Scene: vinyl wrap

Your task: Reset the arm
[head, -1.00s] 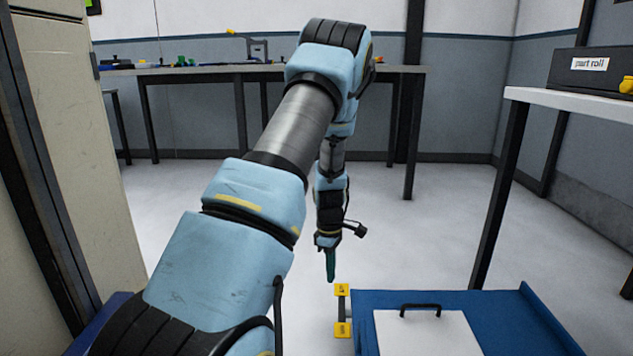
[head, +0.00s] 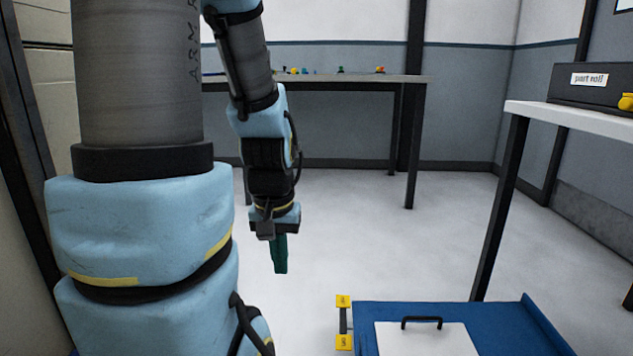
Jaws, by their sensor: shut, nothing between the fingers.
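My arm rises on the left of the head view, its upper part out of frame. The forearm comes back down and ends in my gripper (head: 280,268), which points straight down. Its green fingers are together with nothing between them. It hangs over open floor, left of the blue tray-like surface (head: 540,325) and apart from everything around it.
A white panel with a black handle (head: 422,322) lies on the blue surface, with a yellow-ended bracket (head: 343,322) at its left. A white table (head: 570,125) at the right holds a dark "part roll" box (head: 592,82). A long bench (head: 330,79) with small items stands at the back. A cabinet is at the left.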

